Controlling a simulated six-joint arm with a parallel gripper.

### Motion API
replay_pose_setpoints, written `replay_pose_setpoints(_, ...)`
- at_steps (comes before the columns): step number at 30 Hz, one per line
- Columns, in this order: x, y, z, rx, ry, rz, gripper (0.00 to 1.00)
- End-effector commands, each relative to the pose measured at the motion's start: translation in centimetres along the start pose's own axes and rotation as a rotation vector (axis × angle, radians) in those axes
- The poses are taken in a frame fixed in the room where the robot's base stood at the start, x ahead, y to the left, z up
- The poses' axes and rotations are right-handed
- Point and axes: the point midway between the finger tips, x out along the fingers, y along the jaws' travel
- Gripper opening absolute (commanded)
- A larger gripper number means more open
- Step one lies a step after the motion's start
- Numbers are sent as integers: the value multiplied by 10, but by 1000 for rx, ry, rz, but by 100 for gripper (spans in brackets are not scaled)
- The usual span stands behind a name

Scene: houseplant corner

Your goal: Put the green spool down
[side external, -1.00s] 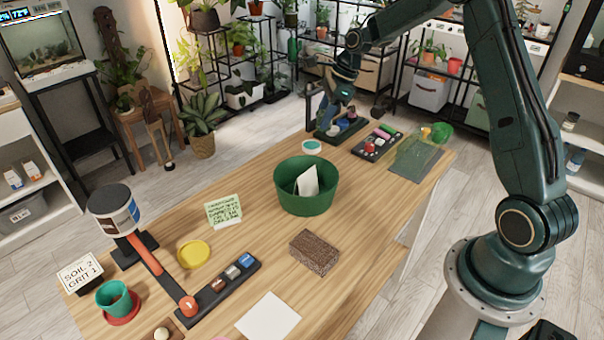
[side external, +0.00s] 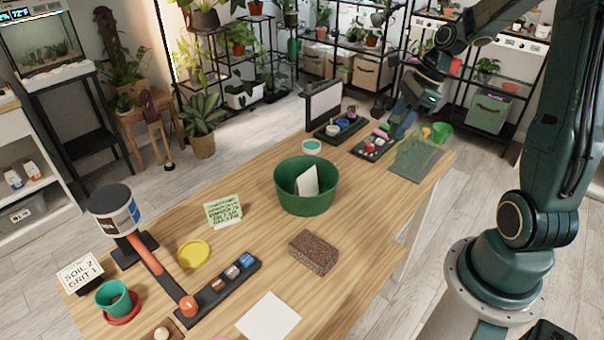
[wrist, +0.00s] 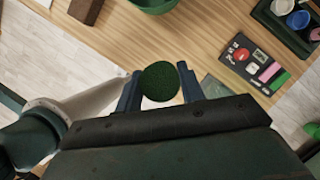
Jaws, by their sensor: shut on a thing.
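The green spool (wrist: 160,80) is a dark green, rough-textured round thing seen end-on between the two blue fingers in the wrist view. My gripper (wrist: 159,86) is shut on it. In the side external view my gripper (side external: 402,122) points down over the far right part of the table, by the dark tray of small coloured things (side external: 362,154). The spool cannot be made out clearly there. The height of the spool above the table is hard to tell.
A grey mat (side external: 420,172) with a green mesh-like thing lies right of the tray. A green cup (side external: 442,132) stands behind it. A second dark tray (side external: 330,134) sits by a black-framed panel (side external: 323,105). A green pot (side external: 306,190) stands mid-table. A brown block (side external: 314,252) lies in front.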

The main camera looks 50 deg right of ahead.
Motion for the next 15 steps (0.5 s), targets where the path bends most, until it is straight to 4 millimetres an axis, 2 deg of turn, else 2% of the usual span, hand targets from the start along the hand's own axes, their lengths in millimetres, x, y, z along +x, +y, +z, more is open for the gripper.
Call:
replay_pose_setpoints(8, 10, 0, -4, 3, -1, 4, 16)
replay_pose_setpoints(15, 45, 1, -18, 4, -1, 6, 16)
